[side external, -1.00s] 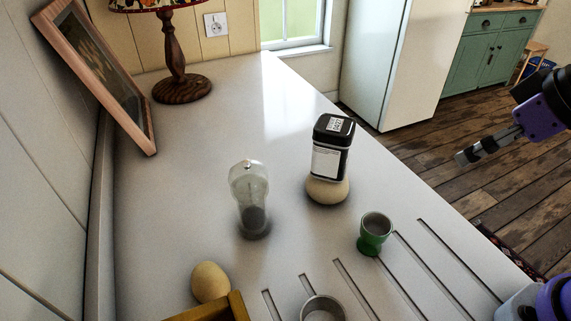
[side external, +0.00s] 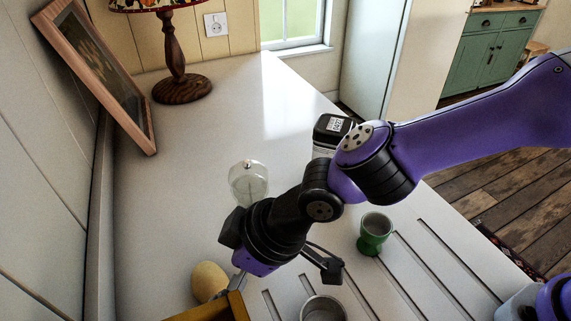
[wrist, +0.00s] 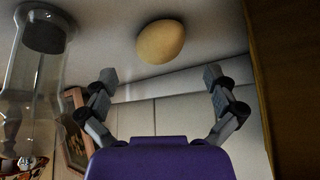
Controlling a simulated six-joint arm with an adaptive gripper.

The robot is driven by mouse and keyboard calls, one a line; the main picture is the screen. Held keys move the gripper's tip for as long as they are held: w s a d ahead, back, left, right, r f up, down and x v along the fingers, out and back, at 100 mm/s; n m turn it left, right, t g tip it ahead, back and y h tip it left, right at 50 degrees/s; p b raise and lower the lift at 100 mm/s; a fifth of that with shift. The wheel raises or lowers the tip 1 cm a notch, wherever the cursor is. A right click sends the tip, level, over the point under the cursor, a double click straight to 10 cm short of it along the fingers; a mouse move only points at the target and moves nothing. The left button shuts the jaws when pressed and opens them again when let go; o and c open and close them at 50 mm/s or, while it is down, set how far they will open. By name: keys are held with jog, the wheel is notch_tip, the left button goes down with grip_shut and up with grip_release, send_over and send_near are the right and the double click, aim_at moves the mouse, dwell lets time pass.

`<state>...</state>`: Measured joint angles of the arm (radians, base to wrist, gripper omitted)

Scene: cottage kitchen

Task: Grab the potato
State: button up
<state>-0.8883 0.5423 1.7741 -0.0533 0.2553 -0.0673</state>
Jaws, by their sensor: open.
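A tan, rounded potato (side external: 207,281) lies on the white counter at the lower left of the side view, beside a wooden box edge. It also shows in the wrist view (wrist: 161,41), at the top centre. My gripper (side external: 238,284) is low, just right of the potato in the side view. In the wrist view my gripper (wrist: 160,77) is open, its two fingers wide apart with nothing between them. The potato is beyond the fingertips, roughly centred on the gap. The fingertips are partly hidden in the side view.
A glass shaker (side external: 247,183) stands close behind my gripper, partly covered. A wooden box (side external: 222,309) borders the potato. A black-lidded jar (side external: 333,128) is mostly behind my arm. A green cup (side external: 374,233) and a metal cup (side external: 322,309) stand to the right.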

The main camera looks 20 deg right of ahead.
aim_at(215, 277)
jog(key=x, duration=0.5)
jog(key=shift+w+a, duration=0.15)
jog(key=shift+a, duration=0.05)
jog(key=c, duration=1.2)
